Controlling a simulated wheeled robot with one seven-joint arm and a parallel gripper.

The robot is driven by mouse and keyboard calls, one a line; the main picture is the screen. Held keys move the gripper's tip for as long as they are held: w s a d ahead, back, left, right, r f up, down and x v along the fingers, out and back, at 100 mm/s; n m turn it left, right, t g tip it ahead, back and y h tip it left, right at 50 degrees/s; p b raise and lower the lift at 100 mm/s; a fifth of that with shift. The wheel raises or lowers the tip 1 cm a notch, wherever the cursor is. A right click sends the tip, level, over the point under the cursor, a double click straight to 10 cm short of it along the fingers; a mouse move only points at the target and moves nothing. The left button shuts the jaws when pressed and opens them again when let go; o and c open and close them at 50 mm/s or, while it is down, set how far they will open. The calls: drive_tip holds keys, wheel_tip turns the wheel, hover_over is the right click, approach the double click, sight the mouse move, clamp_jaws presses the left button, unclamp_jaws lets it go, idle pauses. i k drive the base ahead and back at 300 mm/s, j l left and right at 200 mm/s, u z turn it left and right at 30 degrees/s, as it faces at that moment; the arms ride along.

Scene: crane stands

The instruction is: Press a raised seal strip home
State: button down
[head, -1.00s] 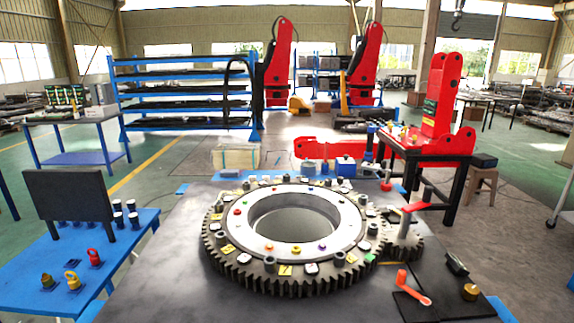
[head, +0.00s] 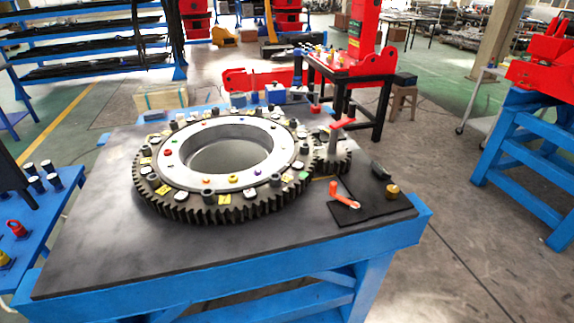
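A large toothed ring (head: 172,208) lies flat on the dark table top (head: 95,262), around a pale inner ring (head: 172,158) with a round opening. Small coloured dots sit on the pale ring; pegs and yellow and white tags sit on the toothed ring. A small pinion (head: 330,163) with a red-handled post (head: 342,124) stands at its right edge. I cannot make out a raised seal strip at this size. My gripper is not in view.
An orange-handled tool (head: 342,195) lies on a black mat (head: 366,204) at the table's right, near a brass piece (head: 392,191). A blue bench with cups and eyebolts (head: 16,228) stands left. A blue stand (head: 515,150) stands right, with open floor (head: 455,235) between.

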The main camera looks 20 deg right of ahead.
sight(293, 134)
drive_tip(key=k+l+u, duration=0.1)
drive_tip(key=l, duration=0.35)
drive_tip(key=k+l+u, duration=0.1)
drive_tip(key=l, duration=0.4)
drive_tip(key=i+l+u, duration=0.15)
drive_tip(key=l, duration=0.25)
drive_tip(key=i+l+u, duration=0.1)
drive_tip(key=l, duration=0.3)
drive_tip(key=i+l+u, duration=0.15)
drive_tip(key=l, duration=0.25)
drive_tip(key=l+u, duration=0.15)
drive_tip(key=l, duration=0.25)
